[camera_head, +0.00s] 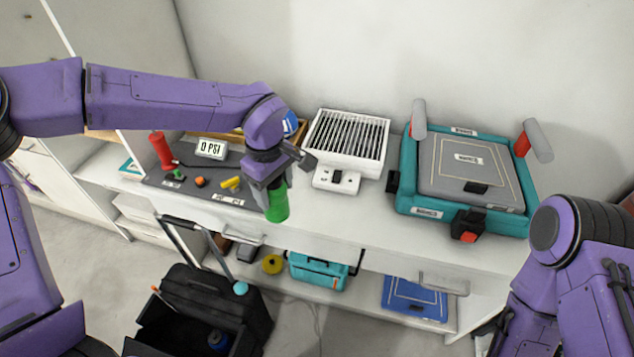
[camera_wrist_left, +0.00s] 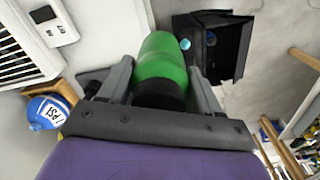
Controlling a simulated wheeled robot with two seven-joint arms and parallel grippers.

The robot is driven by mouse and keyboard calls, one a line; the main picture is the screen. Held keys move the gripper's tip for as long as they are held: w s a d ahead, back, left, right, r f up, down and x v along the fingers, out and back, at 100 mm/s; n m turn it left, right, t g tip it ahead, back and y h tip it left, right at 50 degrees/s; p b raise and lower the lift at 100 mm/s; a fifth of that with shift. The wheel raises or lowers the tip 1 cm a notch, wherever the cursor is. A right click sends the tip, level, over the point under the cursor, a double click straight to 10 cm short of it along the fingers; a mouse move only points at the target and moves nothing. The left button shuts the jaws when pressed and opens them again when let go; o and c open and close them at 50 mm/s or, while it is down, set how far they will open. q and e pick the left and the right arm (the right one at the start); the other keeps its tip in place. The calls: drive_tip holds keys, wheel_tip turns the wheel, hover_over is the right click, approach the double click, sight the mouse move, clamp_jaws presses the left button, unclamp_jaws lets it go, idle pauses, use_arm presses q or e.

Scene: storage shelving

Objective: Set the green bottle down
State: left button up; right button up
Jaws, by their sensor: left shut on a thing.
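The green bottle (camera_head: 277,203) hangs below my left gripper (camera_head: 268,180) in the head view, near the front edge of the white counter (camera_head: 345,222). In the left wrist view the green bottle (camera_wrist_left: 161,64) sits between the two fingers of my left gripper (camera_wrist_left: 160,88), which is shut on it. Its black end faces the palm. I cannot tell whether its far end touches the counter. My right arm (camera_head: 575,255) comes in at the right of the head view, and its gripper is not clearly visible.
On the counter stand a dark tool mat (camera_head: 205,190), a white vented box (camera_head: 347,138) and a teal case (camera_head: 403,190). A black open case (camera_head: 215,300) stands on the floor in front. A lower shelf holds a teal toolbox (camera_head: 318,272).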

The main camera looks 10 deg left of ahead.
use_arm(q)
drive_tip(key=shift+w+d+f+p, duration=0.45)
drive_tip(key=shift+w+f+p, duration=0.1)
drive_tip(key=shift+w+f, duration=1.35)
drive_tip(key=shift+w+d+f+p, duration=0.55)
drive_tip(key=shift+w+f, duration=1)
drive_tip(key=shift+f, duration=0.55)
drive_tip(key=shift+w+d+f+p, duration=0.4)
drive_tip(key=shift+w+f+p, duration=0.15)
drive_tip(key=shift+w+f, duration=1.35)
drive_tip(key=o, duration=1.2)
drive_tip(key=shift+s, duration=0.15)
drive_tip(key=shift+o, duration=0.2)
wheel_tip(320, 180, up, 12)
drive_tip(key=b, duration=0.2)
drive_tip(key=shift+s+r, duration=0.15)
